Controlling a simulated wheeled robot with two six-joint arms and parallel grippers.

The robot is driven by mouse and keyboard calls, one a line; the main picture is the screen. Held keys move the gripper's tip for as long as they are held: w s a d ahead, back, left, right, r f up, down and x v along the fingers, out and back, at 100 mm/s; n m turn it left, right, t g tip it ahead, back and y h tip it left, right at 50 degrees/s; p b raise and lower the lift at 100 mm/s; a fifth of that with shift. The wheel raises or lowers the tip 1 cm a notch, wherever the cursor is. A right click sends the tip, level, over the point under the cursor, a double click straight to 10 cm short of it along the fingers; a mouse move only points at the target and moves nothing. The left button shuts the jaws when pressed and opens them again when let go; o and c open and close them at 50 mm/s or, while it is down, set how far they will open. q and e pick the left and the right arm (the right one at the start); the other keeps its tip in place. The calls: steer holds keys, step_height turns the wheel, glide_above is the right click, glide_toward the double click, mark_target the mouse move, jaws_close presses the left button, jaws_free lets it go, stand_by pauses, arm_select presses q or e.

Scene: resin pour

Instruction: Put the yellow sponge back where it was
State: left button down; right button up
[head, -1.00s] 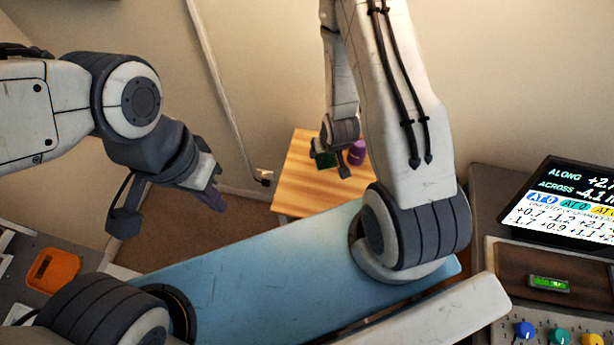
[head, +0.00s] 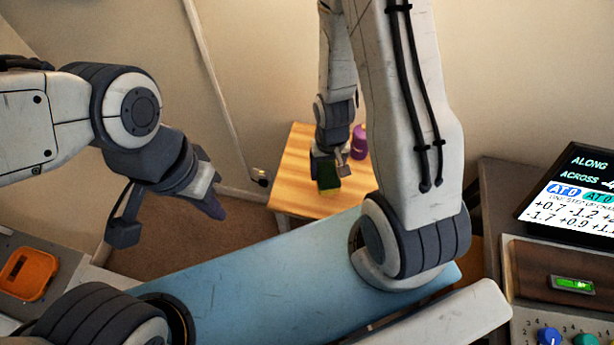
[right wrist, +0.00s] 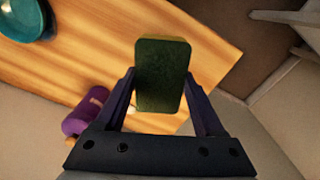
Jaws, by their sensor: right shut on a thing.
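The sponge (head: 327,178) is a small block that shows a dark green face and a thin yellowish edge. In the right wrist view the sponge (right wrist: 162,75) sits upright between the two purple fingers of my right gripper (right wrist: 161,98), which is shut on it. In the head view my right gripper (head: 328,165) points down over the small wooden table (head: 296,170). I cannot tell whether the sponge touches the tabletop. My left gripper (head: 212,206) hangs empty at the left, away from the table; its finger gap cannot be made out.
A purple cylinder (head: 359,142) stands on the wooden table near the gripper; it also shows in the right wrist view (right wrist: 82,118). A teal round dish (right wrist: 28,18) lies at that view's upper left. An orange tray (head: 27,274) is at left, a display (head: 575,195) at right.

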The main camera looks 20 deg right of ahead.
steer(key=w+a+f+p, duration=0.1)
steer(key=w, duration=0.1)
steer(key=w+a+f+p, duration=0.1)
steer(key=w, duration=0.1)
steer(key=w+f+p, duration=0.1)
steer(key=shift+w+a+f, duration=0.3)
steer(key=shift+w+a, duration=0.1)
steer(key=shift+w+a+f, duration=0.1)
steer(key=shift+w+f, duration=0.15)
steer(key=shift+f, duration=2.1)
steer(key=o, duration=1.2)
steer(key=shift+w+r, duration=0.1)
steer(key=shift+r, duration=0.05)
